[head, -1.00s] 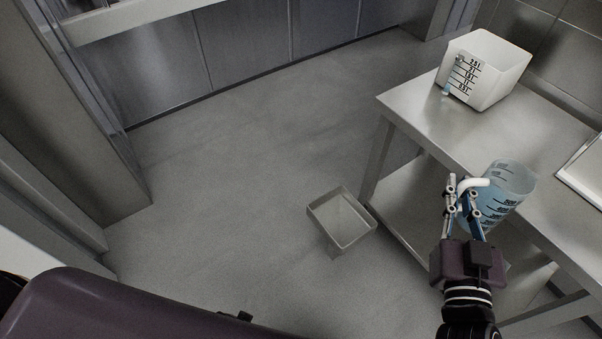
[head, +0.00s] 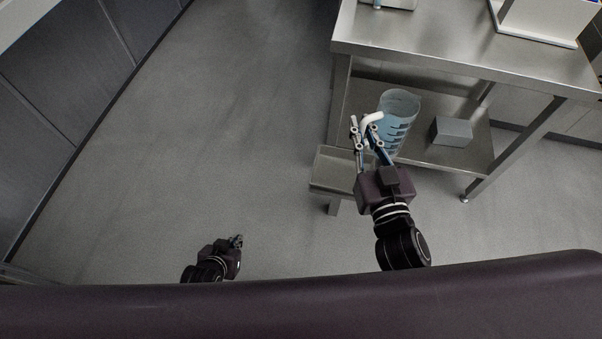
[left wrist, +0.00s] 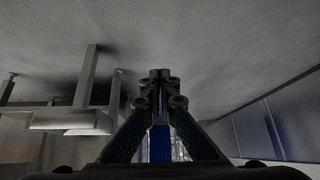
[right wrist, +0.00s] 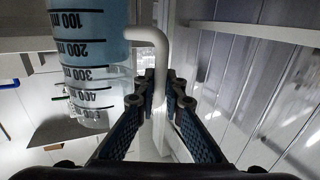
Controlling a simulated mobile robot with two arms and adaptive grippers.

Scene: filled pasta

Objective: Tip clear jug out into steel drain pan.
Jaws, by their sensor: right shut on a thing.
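The clear jug (head: 402,103) has dark markings, a white handle and bluish liquid. It looks upright in the head view. My right gripper (head: 364,135) is shut on the jug's handle, which also shows in the right wrist view (right wrist: 152,45). What looks like the pan (left wrist: 70,122) shows at the left of the left wrist view. My left gripper (head: 238,240) is low at the left, empty, fingertips together.
A steel table (head: 450,55) stands at the upper right, with a lower shelf (head: 420,145) behind the jug. A grey box (head: 452,131) sits on that shelf. A white container (head: 540,22) stands on the tabletop. The floor (head: 210,130) left of the pan is clear.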

